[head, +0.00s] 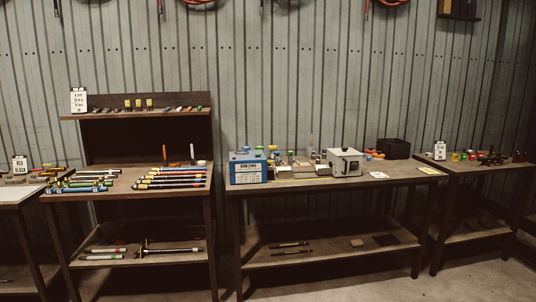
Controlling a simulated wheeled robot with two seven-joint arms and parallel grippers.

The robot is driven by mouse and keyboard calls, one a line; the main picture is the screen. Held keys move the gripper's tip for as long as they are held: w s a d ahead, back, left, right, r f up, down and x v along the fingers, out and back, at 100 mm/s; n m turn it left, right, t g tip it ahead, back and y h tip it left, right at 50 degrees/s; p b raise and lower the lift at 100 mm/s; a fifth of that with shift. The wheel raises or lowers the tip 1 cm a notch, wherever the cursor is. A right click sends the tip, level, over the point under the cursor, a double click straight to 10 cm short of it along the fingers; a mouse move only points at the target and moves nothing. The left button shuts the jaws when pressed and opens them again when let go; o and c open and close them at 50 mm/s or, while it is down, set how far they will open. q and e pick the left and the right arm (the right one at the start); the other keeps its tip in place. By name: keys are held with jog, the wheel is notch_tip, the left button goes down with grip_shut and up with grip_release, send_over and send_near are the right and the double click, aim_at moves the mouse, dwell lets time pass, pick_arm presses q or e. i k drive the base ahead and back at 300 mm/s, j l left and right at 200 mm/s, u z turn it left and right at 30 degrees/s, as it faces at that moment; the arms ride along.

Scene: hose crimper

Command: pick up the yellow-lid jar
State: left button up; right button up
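I cannot single out the yellow-lid jar for certain at this distance. A small yellow-topped item (272,149) stands behind the blue box on the middle bench, among other small items with coloured tops. Neither of my grippers is in view.
The middle bench (400,178) holds a blue box (248,168), a grey machine (345,162) and a black bin (394,148). Coloured hoses (172,179) lie on the left bench. Lower shelves hold a few parts. Concrete floor (380,288) is open in front.

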aim_at(272, 149)
jog(key=i+u, duration=0.15)
jog(key=i, duration=0.55)
jog(key=i+u, duration=0.2)
jog(key=i, duration=0.5)
jog(key=i+l+u, duration=0.15)
jog(key=i, duration=0.5)
jog(key=i+l, duration=0.05)
jog(key=l, duration=0.05)
